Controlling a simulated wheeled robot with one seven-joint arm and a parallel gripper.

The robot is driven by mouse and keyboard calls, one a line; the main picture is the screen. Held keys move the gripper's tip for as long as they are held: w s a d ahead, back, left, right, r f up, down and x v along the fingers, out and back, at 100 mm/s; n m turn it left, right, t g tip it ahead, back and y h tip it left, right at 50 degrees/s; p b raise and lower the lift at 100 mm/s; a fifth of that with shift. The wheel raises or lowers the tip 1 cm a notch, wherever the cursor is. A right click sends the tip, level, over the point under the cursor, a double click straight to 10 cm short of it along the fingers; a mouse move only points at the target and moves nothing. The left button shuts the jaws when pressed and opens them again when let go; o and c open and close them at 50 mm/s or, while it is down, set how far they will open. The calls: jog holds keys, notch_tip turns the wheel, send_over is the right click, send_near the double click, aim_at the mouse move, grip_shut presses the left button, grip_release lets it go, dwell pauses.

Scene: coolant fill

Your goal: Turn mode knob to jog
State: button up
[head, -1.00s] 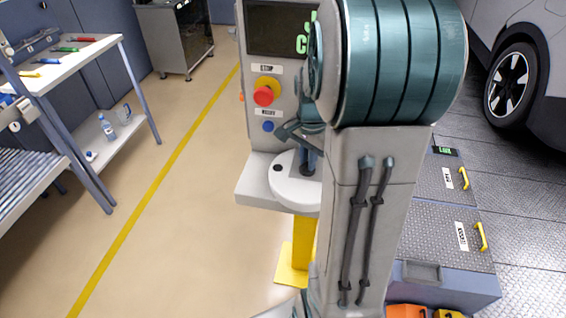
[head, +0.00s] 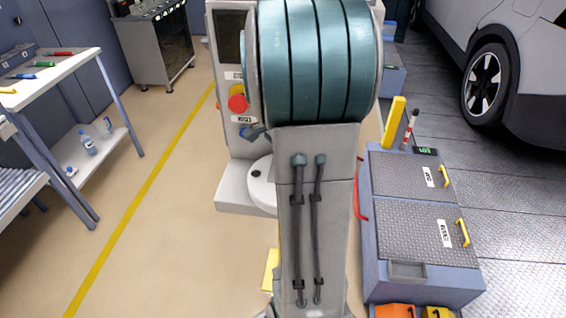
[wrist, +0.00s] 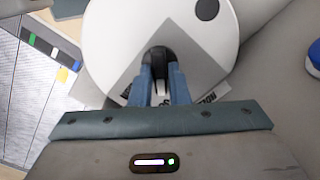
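The mode knob (wrist: 115,40) looks like a large white disc with a black spot near its rim and a dark raised grip at its middle. In the head view the white disc (head: 262,188) shows at the front of the console, partly hidden by my arm. My gripper (wrist: 160,72) has its two blue fingers on either side of the dark grip and appears shut on it. A grey wedge, perhaps shadow, lies on the disc around the fingers. Lettering by the disc's near edge is partly covered.
The console has a red stop button (head: 238,103) and a blue button (wrist: 315,58) close to the disc. A blue-grey cabinet (head: 368,240) with yellow handles stands to the right, a workbench (head: 70,68) with tools to the left. Floor between bench and console is clear.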

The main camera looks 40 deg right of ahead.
jog(key=shift+o, duration=1.4)
notch_tip(320, 180, up, 14)
jog(key=shift+a, duration=0.1)
jog(key=s+a+f+n+t, duration=0.1)
jog(key=s+a+f+n, duration=0.1)
jog(key=a+n, duration=0.4)
jog(key=s+a+f+n+t, duration=0.1)
jog(key=s+a+f+n, duration=0.1)
jog(key=s+a+n, duration=0.2)
jog(key=s+a+f+n+t, duration=0.1)
jog(key=s+a+f+n, duration=0.2)
jog(key=a+n, duration=0.5)
jog(key=shift+s+a, duration=0.4)
jog(key=shift+a, duration=0.85)
jog(key=shift+d+f, duration=0.1)
